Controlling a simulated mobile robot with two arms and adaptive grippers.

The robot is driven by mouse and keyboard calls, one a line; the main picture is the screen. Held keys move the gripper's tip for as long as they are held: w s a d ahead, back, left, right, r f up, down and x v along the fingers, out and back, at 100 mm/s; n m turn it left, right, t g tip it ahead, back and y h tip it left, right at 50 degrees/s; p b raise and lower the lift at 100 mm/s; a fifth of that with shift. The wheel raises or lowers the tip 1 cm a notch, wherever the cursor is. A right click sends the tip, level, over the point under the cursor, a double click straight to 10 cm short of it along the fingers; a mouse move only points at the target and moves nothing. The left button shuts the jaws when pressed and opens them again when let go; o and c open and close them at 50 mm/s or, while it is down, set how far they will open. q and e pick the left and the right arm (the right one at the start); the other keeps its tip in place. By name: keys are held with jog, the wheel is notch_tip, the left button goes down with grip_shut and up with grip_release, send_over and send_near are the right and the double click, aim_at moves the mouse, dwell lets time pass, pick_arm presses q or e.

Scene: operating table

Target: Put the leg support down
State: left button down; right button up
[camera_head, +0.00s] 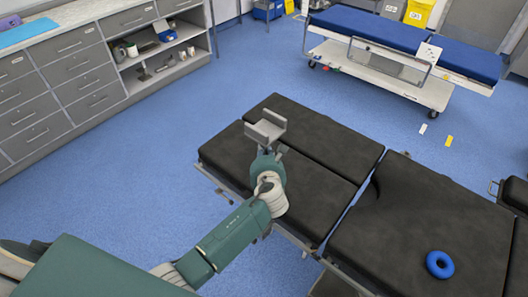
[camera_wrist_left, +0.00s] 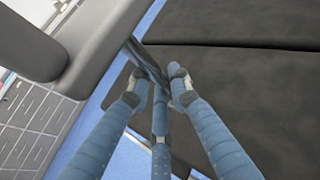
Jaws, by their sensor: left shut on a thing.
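The leg support (camera_head: 264,132) is a light grey, trough-like padded piece. It shows over the far left part of the black operating table (camera_head: 420,220) in the head view. In the left wrist view its large grey pad (camera_wrist_left: 95,45) fills the upper left, with a dark bar running down from it. My left gripper (camera_head: 268,158) is directly below the pad in the head view. Its fingers, also seen in the left wrist view (camera_wrist_left: 157,85), are closed around the dark bar. I cannot tell whether the support touches the table. My right gripper is not in view.
A blue ring cushion (camera_head: 439,264) lies on the table's near right section. A blue-topped trolley (camera_head: 400,35) stands at the back right. Grey drawer cabinets (camera_head: 80,75) line the left wall. Blue floor (camera_head: 215,110) lies open between cabinets and table.

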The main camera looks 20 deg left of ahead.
pick_arm(q)
jog(key=shift+f, duration=0.55)
jog(key=c, duration=1.6)
grip_release()
jog(key=shift+r, duration=0.85)
jog(key=v, duration=1.2)
jog(key=shift+s+f, duration=0.1)
jog(key=shift+f, duration=0.15)
